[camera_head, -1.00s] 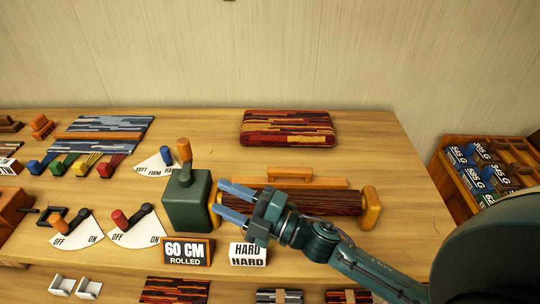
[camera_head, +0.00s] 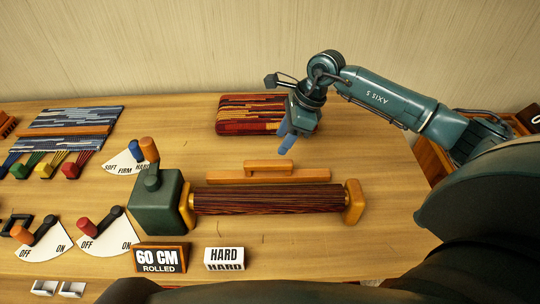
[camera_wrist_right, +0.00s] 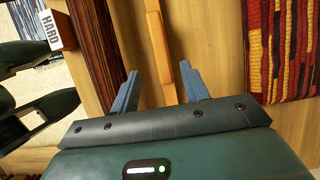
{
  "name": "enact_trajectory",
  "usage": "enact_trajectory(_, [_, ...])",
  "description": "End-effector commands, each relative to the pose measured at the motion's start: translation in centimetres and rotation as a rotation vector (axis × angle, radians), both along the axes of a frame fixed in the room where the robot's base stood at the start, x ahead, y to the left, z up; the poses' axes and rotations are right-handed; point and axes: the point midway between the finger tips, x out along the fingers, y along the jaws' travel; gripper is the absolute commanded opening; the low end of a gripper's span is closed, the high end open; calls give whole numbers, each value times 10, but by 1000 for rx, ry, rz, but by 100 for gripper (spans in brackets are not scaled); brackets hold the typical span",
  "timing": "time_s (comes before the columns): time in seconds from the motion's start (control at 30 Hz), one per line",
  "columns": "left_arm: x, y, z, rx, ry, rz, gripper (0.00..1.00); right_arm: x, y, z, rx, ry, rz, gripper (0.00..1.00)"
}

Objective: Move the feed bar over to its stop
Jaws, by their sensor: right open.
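The feed bar, taken here as the orange wooden bar with a raised handle (camera_head: 225,177), lies along the back of the striped roll (camera_head: 265,200). In the right wrist view the bar (camera_wrist_right: 153,35) runs away between the two blue fingers. My right gripper (camera_head: 287,144) is open and empty, pointing down just behind the bar's handle. In the wrist view the right gripper's fingertips (camera_wrist_right: 158,82) stand apart on either side of the bar's line; I cannot tell their height above it. I cannot make out a separate stop.
A green block with an orange-knobbed lever (camera_head: 157,205) stands at the roll's left end, an orange end block (camera_head: 354,202) at its right. A folded striped textile (camera_head: 235,115) lies behind. Signs reading 60 CM ROLLED (camera_head: 161,258) and HARD (camera_head: 224,259) stand in front.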

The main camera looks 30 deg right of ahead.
Motion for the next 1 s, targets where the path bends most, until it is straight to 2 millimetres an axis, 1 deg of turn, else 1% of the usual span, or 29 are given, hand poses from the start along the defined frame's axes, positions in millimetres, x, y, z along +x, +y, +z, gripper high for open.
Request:
enact_trajectory(0.03, [-2, 1, 0, 3, 8, 2, 48, 1, 6, -10, 3, 5, 1, 45])
enact_trajectory(0.2, [-4, 4, 0, 7, 20, 10, 48, 7, 18, -42, 5, 4, 0, 45])
enact_trajectory(0.3, [-3, 5, 1, 7, 22, 16, 48, 9, 24, -58, 4, 4, 0, 45])
enact_trajectory(0.4, [-3, 6, 1, 7, 25, 21, 48, 12, 27, -69, 3, 2, 0, 45])
enact_trajectory(0.6, [-4, 6, -2, 6, 34, 27, 48, 14, 30, -78, 3, 0, -1, 45])
enact_trajectory(0.83, [-4, 6, -3, 5, 35, 27, 48, 14, 30, -79, 3, 0, -1, 45])
enact_trajectory(1.0, [-4, 5, -2, 4, 33, 25, 48, 14, 30, -79, 3, 0, -1, 32])
